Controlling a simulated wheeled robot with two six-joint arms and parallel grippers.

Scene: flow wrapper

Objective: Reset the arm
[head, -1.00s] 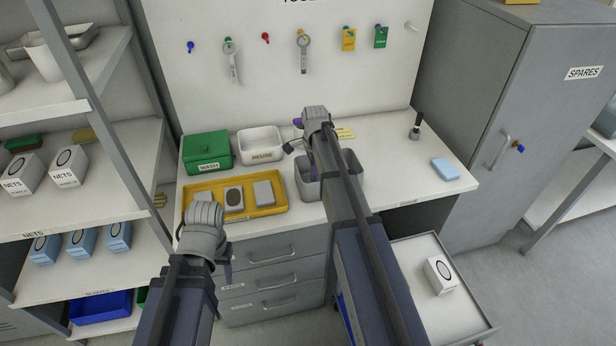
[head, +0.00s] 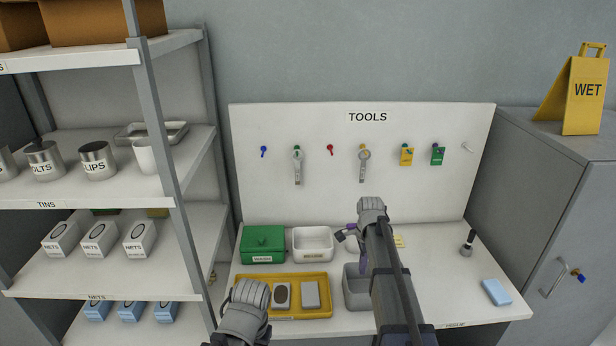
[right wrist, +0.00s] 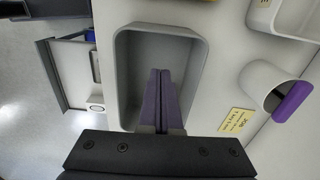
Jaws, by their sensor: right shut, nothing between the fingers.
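My right gripper (head: 363,264) is over the bench at the grey bin (head: 356,295), its arm in front of part of the bin. In the right wrist view its purple fingers (right wrist: 158,80) are together with nothing between them, seen against the inside of the grey bin (right wrist: 125,70), which looks empty. My left arm's wrist shows at the bottom of the head view, beside the yellow tray (head: 328,313); its fingers are out of sight.
A green box (head: 263,240) and white tub (head: 312,240) stand behind the tray. A white cup (right wrist: 258,82) with a purple item lies near the bin in the wrist view. A blue block (head: 496,291) lies at right. Shelves (head: 95,187) stand left, a cabinet (head: 540,190) right.

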